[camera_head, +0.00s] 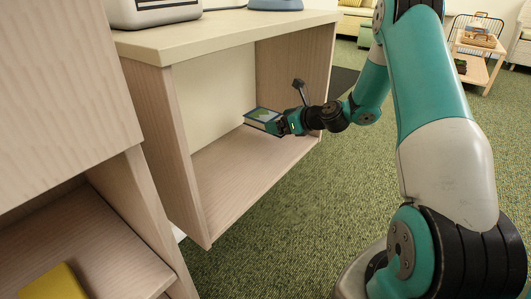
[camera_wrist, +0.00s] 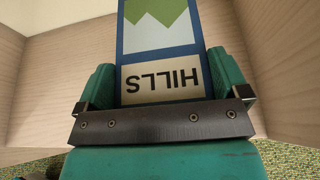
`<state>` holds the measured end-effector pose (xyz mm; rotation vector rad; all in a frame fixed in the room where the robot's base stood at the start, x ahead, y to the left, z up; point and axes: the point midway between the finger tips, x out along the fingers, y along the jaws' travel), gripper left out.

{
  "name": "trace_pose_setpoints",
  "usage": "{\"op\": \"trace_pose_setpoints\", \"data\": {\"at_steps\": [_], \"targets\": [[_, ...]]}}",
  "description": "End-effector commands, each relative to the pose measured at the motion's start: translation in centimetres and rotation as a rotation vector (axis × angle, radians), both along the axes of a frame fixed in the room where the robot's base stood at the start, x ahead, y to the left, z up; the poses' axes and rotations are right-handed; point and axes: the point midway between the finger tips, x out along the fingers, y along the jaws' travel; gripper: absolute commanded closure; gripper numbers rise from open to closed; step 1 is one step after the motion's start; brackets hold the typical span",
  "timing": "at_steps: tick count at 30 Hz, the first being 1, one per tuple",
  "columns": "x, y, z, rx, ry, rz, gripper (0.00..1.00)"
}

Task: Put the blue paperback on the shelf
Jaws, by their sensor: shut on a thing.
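The blue paperback (camera_head: 262,115) has a cover with green hills, a pale picture and a beige band reading "HILLS". It is held flat, cover up, inside the open wooden shelf compartment (camera_head: 235,190), above its floor. I cannot tell whether it touches the floor. My gripper (camera_head: 284,124) reaches in from the right through the open front and is shut on the book. In the wrist view the book (camera_wrist: 157,55) sits between the two teal fingers (camera_wrist: 158,85), and its near end is hidden by the dark gripper bar.
A yellow object (camera_head: 55,283) lies in a lower compartment at the left. The top (camera_head: 230,32) of the shelf unit carries a grey-white appliance (camera_head: 150,10) and a blue item (camera_head: 275,4). Wooden side walls flank the compartment. Green carpet (camera_head: 290,240) lies in front.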

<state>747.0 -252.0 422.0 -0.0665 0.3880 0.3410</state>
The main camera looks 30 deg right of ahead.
Motion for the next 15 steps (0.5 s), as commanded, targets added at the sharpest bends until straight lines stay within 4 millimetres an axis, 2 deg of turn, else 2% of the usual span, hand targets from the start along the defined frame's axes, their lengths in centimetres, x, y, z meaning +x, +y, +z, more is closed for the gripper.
{"op": "trace_pose_setpoints", "data": {"at_steps": [1, 3, 8, 13, 15], "targets": [[0.0, 0.0, -2.0, 0.001, 0.0, 0.001, 0.39], [0.0, 0.0, -3.2, 0.001, -0.001, 0.001, 0.39], [0.0, 0.0, -4.5, 0.001, -0.001, 0.001, 0.39], [0.0, 0.0, -7.1, 0.001, -0.001, 0.002, 0.39], [0.0, 0.0, -7.4, 0.0, -0.001, 0.002, 0.39]]}}
